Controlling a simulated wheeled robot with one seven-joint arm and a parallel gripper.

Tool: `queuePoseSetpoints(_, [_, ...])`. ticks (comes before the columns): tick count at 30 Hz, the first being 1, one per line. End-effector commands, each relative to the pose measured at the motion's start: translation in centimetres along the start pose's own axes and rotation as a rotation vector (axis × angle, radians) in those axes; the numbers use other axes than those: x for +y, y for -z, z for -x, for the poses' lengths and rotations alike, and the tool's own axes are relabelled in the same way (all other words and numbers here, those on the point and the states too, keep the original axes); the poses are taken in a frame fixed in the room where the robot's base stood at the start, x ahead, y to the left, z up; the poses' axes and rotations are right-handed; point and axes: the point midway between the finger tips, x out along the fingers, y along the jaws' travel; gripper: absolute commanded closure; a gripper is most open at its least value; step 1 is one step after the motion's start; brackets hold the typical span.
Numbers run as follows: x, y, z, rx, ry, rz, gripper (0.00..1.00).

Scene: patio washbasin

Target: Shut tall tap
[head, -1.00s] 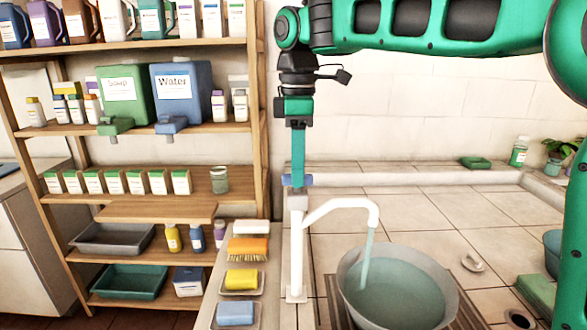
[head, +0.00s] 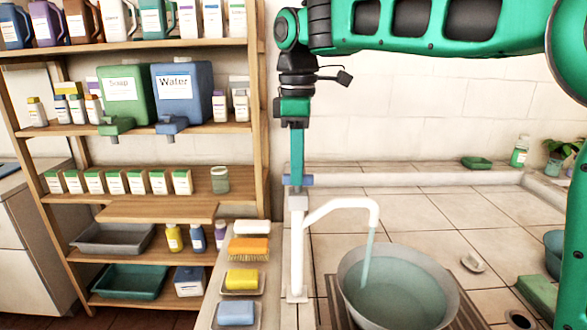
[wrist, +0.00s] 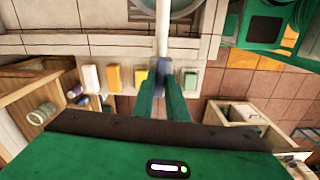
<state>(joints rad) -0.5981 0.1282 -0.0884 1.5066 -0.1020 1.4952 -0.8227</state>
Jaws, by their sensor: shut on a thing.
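The tall white tap (head: 297,245) stands upright at the left of the basin, and its spout bends over to the right. Water (head: 367,257) runs from the spout into a round basin (head: 348,262) that holds water. The tap's blue handle (head: 306,180) is at the top of its post. My gripper (head: 298,178) points straight down over the post and is shut on the blue handle. In the wrist view, the two green fingers of my gripper (wrist: 161,88) are on either side of the blue handle (wrist: 161,68), which they partly hide.
Soap bars, including a yellow one (head: 242,279), and an orange brush (head: 248,245) lie on a ledge left of the tap. A wooden shelf (head: 150,212) with bottles and jugs stands further left. A small dish (head: 473,262) lies right of the basin on open tiles.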

Motion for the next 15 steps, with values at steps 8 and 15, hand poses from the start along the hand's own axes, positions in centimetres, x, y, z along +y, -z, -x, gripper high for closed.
queuePoseSetpoints(8, [0.35, -0.4, -0.04, 0.0, -0.002, -0.241, 1.0])
queuePoseSetpoints(15, [0.39, -0.56, -0.08, -0.001, -0.001, -0.472, 1.0])
